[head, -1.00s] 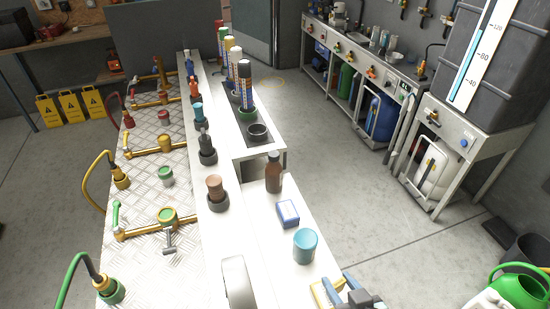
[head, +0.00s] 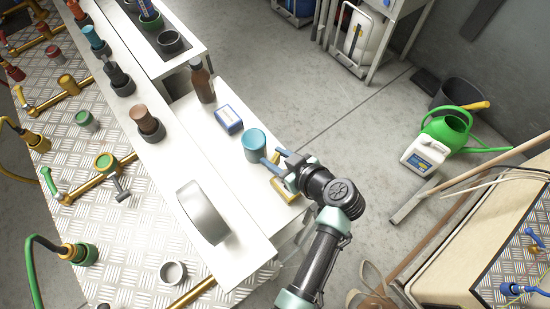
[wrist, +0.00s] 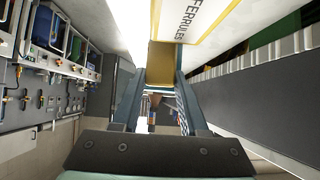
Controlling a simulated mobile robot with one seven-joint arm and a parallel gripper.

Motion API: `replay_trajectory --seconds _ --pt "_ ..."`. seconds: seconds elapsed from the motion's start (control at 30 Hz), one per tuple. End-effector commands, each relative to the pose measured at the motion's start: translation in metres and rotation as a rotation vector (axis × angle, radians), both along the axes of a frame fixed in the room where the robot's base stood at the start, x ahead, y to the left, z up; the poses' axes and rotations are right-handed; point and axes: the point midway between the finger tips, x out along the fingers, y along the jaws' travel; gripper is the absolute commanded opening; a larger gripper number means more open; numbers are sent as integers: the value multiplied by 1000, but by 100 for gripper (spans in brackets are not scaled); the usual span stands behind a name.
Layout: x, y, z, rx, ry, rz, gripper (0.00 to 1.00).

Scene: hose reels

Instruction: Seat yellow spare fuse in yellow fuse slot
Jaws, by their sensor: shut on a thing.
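My gripper (head: 274,158) is low over the near end of the white bench, just right of a teal cup. In the wrist view its two fingers (wrist: 163,95) are shut on a yellow-brown block (wrist: 162,62). I cannot tell whether this block is the yellow spare fuse or the side of the yellow-edged box labelled FERRULES (wrist: 195,22), which borders it. In the head view that box (head: 284,191) lies beside and partly behind the gripper. I cannot make out the yellow fuse slot in either view.
The teal cup (head: 255,145), a blue-and-white box (head: 228,119) and a brown bottle (head: 202,82) stand in a row on the bench. A grey curved guard (head: 203,212) is to their left. A green watering can (head: 447,132) is on the floor at right.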

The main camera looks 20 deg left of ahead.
Motion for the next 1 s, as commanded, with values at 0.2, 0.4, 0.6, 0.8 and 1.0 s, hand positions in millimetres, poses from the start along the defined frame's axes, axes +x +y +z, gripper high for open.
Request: replay_trajectory --seconds 0.2,0.4,0.6,0.8,1.0 --pt "0 0 -25 2 1 -1 0" --pt "0 0 -27 1 -1 -1 0" --pt "0 0 -31 1 0 -1 0" --pt "0 0 -30 0 1 -1 73" --pt "0 0 -30 0 1 -1 73"
